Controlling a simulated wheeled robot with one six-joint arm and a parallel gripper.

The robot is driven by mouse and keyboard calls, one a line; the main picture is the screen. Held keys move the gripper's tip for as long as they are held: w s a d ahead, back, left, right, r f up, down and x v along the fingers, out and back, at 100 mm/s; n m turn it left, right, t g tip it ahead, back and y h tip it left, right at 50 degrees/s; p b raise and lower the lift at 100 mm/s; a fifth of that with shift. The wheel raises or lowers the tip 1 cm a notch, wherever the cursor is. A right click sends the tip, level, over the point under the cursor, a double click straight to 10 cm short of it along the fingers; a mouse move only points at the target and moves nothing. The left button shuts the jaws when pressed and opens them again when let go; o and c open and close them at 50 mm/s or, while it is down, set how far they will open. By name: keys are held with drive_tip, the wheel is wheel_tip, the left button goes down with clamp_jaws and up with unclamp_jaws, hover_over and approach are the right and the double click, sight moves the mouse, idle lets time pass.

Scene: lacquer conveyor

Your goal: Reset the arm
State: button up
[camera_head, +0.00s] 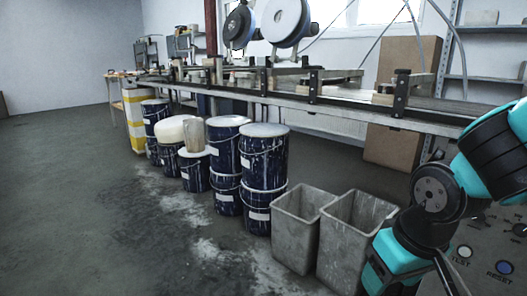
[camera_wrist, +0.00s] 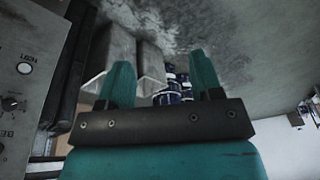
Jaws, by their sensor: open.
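My gripper (camera_wrist: 162,72) shows in the wrist view with its two teal fingers spread apart. Nothing is held between them; floor, bins and buckets show in the background beyond. In the head view my teal and black arm is folded at the right edge, in front of the control panel (camera_head: 505,240). Its lower end is partly cut off by the frame, so the fingertips are not clear there. The panel also shows at the left of the wrist view (camera_wrist: 28,95), apart from the fingers.
Two grey bins (camera_head: 296,228) (camera_head: 350,240) stand on the floor left of my arm. Stacked blue paint buckets (camera_head: 264,165) line the front of the long conveyor (camera_head: 350,110). A cardboard box (camera_head: 410,60) stands behind the conveyor. The floor at left is clear.

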drive_tip(key=s+a+r+n+g+y, duration=0.25)
drive_tip(key=s+a+r+n, duration=0.3)
drive_tip(key=s+a, duration=0.3)
wheel_tip(320, 180, up, 30)
drive_tip(key=p, duration=2.9)
drive_tip(key=shift+s+d+f+y, duration=0.15)
drive_tip(key=shift+s+d+y, duration=0.05)
drive_tip(key=shift+d+y, duration=0.25)
drive_tip(key=shift+m, duration=0.25)
drive_tip(key=shift+c, duration=0.3)
